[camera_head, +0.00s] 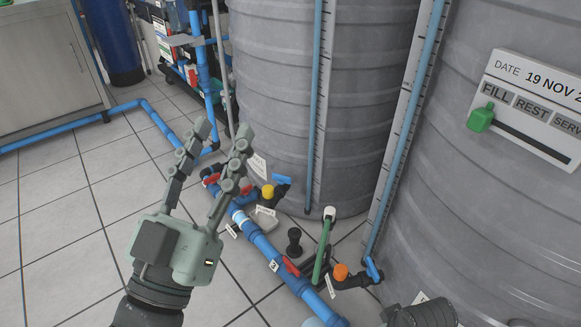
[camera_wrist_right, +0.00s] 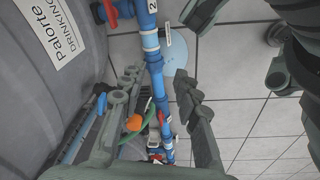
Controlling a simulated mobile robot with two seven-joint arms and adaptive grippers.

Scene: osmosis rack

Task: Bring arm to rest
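My left gripper (camera_head: 223,130) stands raised in the left-centre of the head view, fingers pointing up. Its two fingers are apart with nothing between them. The floor and the blue pipe lie behind it. My right gripper (camera_wrist_right: 157,80) shows in the right wrist view, its two fingers spread with a clear gap and nothing held. A blue pipe (camera_wrist_right: 156,75) shows beyond that gap; I cannot tell how far off it is. In the head view only a dark part, probably of my right arm (camera_head: 425,312), shows at the bottom edge; the right fingers are out of that view.
Large grey ribbed tanks (camera_head: 285,100) fill the centre and right. Blue floor pipework (camera_head: 262,243) with red, orange and yellow valve parts runs before them. A date panel (camera_head: 530,105) with a green slider (camera_head: 481,118) is on the right tank. Tiled floor (camera_head: 60,240) is open at left.

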